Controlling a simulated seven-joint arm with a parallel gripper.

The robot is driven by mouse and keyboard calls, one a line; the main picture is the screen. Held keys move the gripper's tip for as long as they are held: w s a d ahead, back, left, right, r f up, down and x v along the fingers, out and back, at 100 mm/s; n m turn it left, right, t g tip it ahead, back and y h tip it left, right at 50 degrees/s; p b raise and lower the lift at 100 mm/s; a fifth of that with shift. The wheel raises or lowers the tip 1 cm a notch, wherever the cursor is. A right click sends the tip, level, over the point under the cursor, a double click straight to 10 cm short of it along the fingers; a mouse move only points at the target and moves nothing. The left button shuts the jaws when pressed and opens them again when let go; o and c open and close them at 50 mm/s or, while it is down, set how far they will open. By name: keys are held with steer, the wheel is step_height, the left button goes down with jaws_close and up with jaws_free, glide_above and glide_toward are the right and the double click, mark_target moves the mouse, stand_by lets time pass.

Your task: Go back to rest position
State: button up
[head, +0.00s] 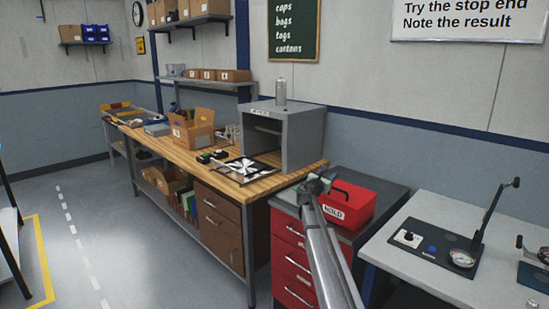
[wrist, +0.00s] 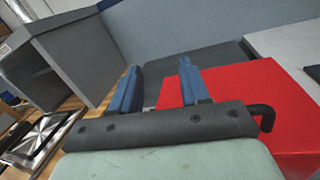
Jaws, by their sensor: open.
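My gripper (head: 318,184) is at the end of my arm, in front of and partly over the left end of a red box (head: 352,209) in the head view. The box has a black handle and a label that seems to read "HOLD". In the wrist view my gripper (wrist: 160,68) shows two blue fingers set apart with nothing between them. The red box (wrist: 262,105) fills the right side there, beside and beyond the right finger. I cannot tell whether they touch.
The red box stands on a dark-topped red drawer cabinet (head: 292,262). A grey open-fronted case (head: 303,140) stands on the wooden workbench (head: 290,178), with a black-and-white panel (head: 244,169) beside it. A pale table (head: 420,262) with a gauge and lever device stands at right.

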steer(key=w+a+f+n+y, duration=0.1)
steer(key=a+f+y, duration=0.5)
steer(key=a+f, duration=1.2)
steer(key=s+d+f+m+g, duration=0.1)
steer(key=s+f+m+g, duration=0.15)
steer(key=s+f, duration=0.4)
steer(key=s+f+m+g, duration=0.1)
steer(key=s+f+m, duration=0.2)
steer(key=f, duration=0.6)
steer(key=s+d+f+m+g, duration=0.3)
steer(key=s+d+f+m, duration=0.15)
steer(key=s+f, duration=0.6)
steer(key=s+d+f+m+g, duration=0.3)
steer(key=s+d+f, duration=0.3)
steer(key=s, duration=0.7)
steer(key=s+d+f+m+g, duration=0.35)
steer(key=s+f, duration=0.55)
steer(key=s, duration=0.3)
steer(key=s+a+f+m+g+y, duration=0.1)
steer(key=s+m+g, duration=0.3)
steer(key=s, duration=1.5)
steer(key=s+a+f+m+g+y, duration=0.1)
steer(key=s+m+g, duration=0.4)
steer(key=s, duration=1.5)
steer(key=shift+f+m+y, duration=0.65)
steer(key=shift+m+y, duration=0.5)
steer(key=shift+y, duration=0.05)
